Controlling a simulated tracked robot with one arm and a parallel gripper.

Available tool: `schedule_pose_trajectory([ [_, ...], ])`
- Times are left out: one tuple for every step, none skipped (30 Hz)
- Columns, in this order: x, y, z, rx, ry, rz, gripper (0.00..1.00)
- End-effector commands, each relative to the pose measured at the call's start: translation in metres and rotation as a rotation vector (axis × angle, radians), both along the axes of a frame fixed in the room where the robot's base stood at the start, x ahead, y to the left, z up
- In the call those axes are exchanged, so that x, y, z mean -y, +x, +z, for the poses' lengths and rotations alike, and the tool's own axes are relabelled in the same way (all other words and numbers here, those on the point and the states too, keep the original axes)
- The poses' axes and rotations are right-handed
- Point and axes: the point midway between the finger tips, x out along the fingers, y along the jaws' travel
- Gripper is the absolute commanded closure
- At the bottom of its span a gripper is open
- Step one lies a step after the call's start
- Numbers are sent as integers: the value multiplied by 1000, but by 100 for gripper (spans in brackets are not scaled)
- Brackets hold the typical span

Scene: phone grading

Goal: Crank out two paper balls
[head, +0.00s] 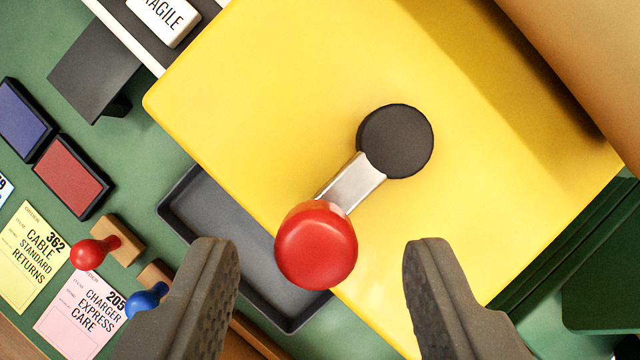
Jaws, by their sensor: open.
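A yellow box-shaped machine (250,90) fills the middle of the head view. A crank sits on its face: a round black hub (395,141), a short silver arm (350,184) and a red knob (316,245). The silver arm points down and left from the hub. My gripper (325,255) is open, with one dark finger on each side of the red knob. Neither finger looks in contact with it, though the height between them is hard to tell. A dark tray (215,215) lies partly hidden under the machine's lower left edge. I see no paper balls.
At left on the green surface are a purple ink pad (25,120), a red ink pad (72,176), a red-handled stamp (92,252), a blue-handled stamp (146,300), and yellow and pink labels. A brown cardboard surface (590,50) stands at upper right.

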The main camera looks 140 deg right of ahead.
Motion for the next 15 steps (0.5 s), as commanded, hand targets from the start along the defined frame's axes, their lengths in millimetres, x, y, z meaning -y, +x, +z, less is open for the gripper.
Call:
schedule_pose_trajectory([
  [-2, 1, -5, -3, 1, 1, 56],
  [-3, 2, -7, -3, 1, 1, 56],
  [-4, 2, -10, -4, 1, 2, 56],
  [-4, 3, -12, -4, 1, 2, 56],
  [-5, 3, -14, -4, 1, 2, 56],
  [-5, 3, -15, -4, 1, 2, 56],
  [-5, 4, -16, -4, 1, 2, 56],
  [-6, 4, -17, -3, 1, 1, 56],
  [-6, 4, -17, -3, 1, 1, 56],
  [-6, 4, -18, -3, 0, 1, 56],
  [-6, 4, -18, -3, 0, 1, 56],
  [-6, 4, -18, -2, 1, 1, 56],
  [-6, 4, -17, -2, 1, 1, 56],
  [-6, 4, -17, -2, 1, 1, 56],
  [-6, 4, -17, -2, 1, 1, 56],
])
